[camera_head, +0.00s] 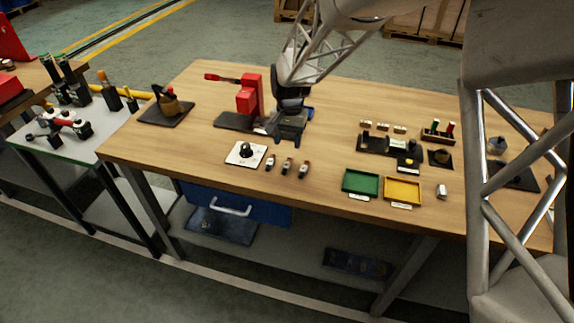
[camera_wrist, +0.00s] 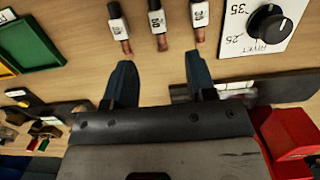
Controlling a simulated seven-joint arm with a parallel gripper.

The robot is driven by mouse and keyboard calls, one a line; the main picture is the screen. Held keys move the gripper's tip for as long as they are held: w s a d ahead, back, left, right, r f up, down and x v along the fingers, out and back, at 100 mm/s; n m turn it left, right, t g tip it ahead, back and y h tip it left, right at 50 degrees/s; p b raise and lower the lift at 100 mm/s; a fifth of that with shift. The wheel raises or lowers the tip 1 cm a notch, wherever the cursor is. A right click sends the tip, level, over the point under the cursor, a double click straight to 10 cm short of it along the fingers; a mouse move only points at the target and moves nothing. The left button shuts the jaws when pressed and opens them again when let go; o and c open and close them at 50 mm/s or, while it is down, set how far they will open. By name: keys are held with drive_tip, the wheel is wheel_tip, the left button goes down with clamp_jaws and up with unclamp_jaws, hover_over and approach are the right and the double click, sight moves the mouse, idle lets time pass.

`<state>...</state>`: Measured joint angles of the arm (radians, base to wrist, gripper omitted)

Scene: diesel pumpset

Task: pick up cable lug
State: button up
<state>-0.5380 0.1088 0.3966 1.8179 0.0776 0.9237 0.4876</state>
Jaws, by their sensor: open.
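My gripper (camera_head: 287,138) is open and empty above the bench, beside the red press. Its two fingers show in the wrist view (camera_wrist: 160,64), with bare wood between them. Beyond the tips lie three short black pieces with white labels and copper-coloured ends: left (camera_wrist: 120,28), middle (camera_wrist: 157,25) and right (camera_wrist: 200,20). In the head view they lie in a row in front of my gripper (camera_head: 287,166). They look like cable ends. Small labelled items (camera_head: 382,127) stand right of my gripper; I cannot tell whether these are the cable lugs.
The red press (camera_head: 249,97) stands left of my gripper. A white dial plate (camera_head: 237,155) lies before it. A green tray (camera_head: 361,182) and a yellow tray (camera_head: 403,190) sit near the front edge. A black holder (camera_head: 388,147) stands behind them. Wood between is clear.

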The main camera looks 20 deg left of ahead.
sight(287, 163)
drive_tip(key=shift+f, duration=0.1)
drive_tip(key=shift+s+f, duration=0.15)
drive_tip(key=shift+f, duration=1.05)
drive_tip(key=shift+f, duration=0.1)
drive_tip(key=shift+s+f, duration=0.2)
drive_tip(key=shift+f, duration=1.05)
drive_tip(key=shift+s+f, duration=0.15)
drive_tip(key=shift+f, duration=1.05)
drive_tip(key=shift+c, duration=0.3)
clamp_jaws()
